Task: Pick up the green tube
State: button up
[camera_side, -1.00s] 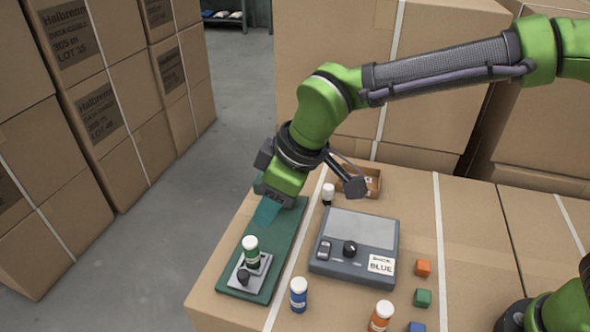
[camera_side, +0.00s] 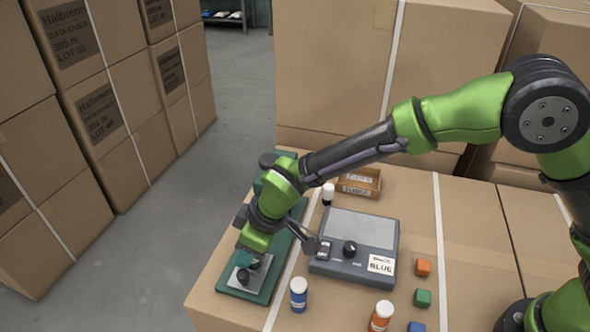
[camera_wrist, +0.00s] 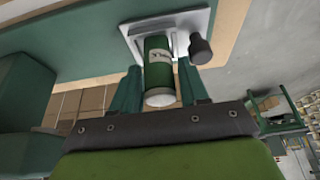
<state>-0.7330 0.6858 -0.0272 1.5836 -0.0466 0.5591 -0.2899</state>
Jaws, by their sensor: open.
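The green tube (camera_wrist: 158,62), with a white label and a white cap, stands in a grey metal holder on a dark green base (camera_side: 291,250). In the wrist view it sits between the two teal fingers of my gripper (camera_wrist: 159,78), with one finger on each side. The fingers are open, and I cannot tell if either touches the tube. In the side view my gripper (camera_side: 250,258) is down over the holder (camera_side: 240,281) and hides the tube.
A dark knob (camera_wrist: 200,48) stands on the holder beside the tube.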

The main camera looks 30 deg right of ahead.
jog(key=shift+w+a+f, duration=0.1)
jog(key=shift+a+f, duration=0.05)
jog(key=shift+f, duration=0.3)
grip_shut()
jog(key=shift+r, duration=0.15)
